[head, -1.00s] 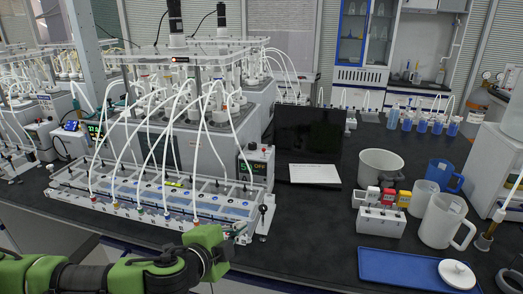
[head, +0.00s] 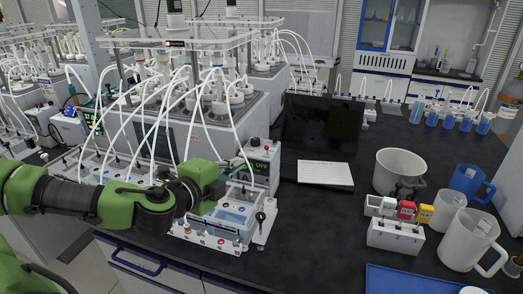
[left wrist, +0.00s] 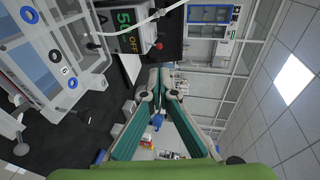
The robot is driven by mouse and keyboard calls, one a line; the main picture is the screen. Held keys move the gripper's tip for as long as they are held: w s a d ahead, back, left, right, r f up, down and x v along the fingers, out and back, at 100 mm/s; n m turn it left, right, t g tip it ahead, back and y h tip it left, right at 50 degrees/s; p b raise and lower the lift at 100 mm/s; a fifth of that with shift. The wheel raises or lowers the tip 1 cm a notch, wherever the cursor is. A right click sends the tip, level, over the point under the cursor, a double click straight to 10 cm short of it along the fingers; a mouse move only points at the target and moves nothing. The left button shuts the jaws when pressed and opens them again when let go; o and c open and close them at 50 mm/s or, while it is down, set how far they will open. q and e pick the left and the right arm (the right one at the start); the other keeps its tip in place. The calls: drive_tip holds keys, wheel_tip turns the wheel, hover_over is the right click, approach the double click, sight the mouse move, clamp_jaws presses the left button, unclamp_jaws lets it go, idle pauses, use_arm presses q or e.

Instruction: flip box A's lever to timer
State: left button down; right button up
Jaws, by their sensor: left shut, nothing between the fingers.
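Box A (head: 262,168) is a small pale control box with a dark display reading OFF, standing at the right end of the near reactor bath. In the left wrist view box A (left wrist: 126,34) appears turned, with an "A", green digits and orange "OFF". A red knob (left wrist: 158,46) sticks out of it; I cannot tell the lever's position. My left gripper (head: 243,162) is shut and empty, close to box A's left side in the head view. In the left wrist view its teal fingers (left wrist: 158,82) meet at the tips, apart from the box. My right gripper is not in view.
White tubes arch over the near bath (head: 222,235), beside my left arm. A laptop (head: 322,140) stands right of box A. Farther right are a white pot (head: 399,170), a rack with coloured blocks (head: 396,236), jugs (head: 470,240) and a blue tray (head: 400,280). Dark bench between is clear.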

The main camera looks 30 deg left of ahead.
use_arm(q)
drive_tip(key=p, duration=0.5)
approach(266, 147)
drive_tip(key=x, duration=0.6)
drive_tip(key=shift+w+a, duration=0.1)
drive_tip(key=shift+w, duration=0.05)
drive_tip(key=shift+w+f, duration=0.25)
drive_tip(key=shift+w, duration=0.1)
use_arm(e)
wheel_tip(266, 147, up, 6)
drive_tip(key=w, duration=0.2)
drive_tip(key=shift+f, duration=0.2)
